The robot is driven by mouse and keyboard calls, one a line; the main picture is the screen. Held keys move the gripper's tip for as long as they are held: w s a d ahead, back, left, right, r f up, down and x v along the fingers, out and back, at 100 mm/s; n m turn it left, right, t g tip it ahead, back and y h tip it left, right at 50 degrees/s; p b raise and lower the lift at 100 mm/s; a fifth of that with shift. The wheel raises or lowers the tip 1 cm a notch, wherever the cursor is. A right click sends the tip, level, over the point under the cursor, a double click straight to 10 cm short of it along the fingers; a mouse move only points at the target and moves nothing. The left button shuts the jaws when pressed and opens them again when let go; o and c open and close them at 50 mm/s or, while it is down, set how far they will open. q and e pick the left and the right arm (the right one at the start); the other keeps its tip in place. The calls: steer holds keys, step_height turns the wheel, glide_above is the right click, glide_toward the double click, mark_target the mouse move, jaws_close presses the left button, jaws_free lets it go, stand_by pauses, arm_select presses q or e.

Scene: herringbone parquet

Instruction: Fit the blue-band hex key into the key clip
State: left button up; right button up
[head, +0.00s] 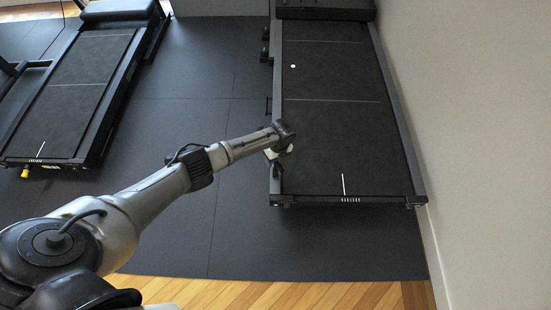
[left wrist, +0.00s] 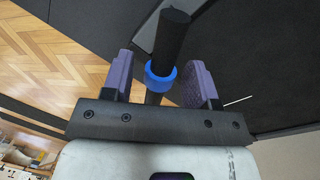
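The blue-band hex key (left wrist: 171,35) shows in the left wrist view as a dark rod with a bright blue band (left wrist: 161,76) around it. It stands slightly tilted between the two purple finger pads of my left gripper (left wrist: 160,80). The pads are apart, with a visible gap between the left pad and the key. The key's lower end is hidden behind the gripper's front plate. In the head view my left gripper (head: 277,158) is at the left rail of the right-hand treadmill, and I cannot make out the key there. I cannot identify the key clip. My right gripper is not in view.
The right treadmill (head: 335,145) stands beside a pale wall (head: 455,110), with small dark fittings (head: 266,55) along its left side. Another treadmill (head: 75,95) stands at the left. The dark floor mat (head: 180,120) between them is clear. Parquet (head: 270,294) shows in front.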

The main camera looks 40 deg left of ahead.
arm_select(q)
step_height(320, 180, up, 14)
steer(key=w+p, duration=0.1)
steer(key=p, duration=0.7)
steer(key=shift+w+d+f, duration=0.15)
steer(key=shift+w+d, duration=0.15)
steer(key=shift+w, duration=0.1)
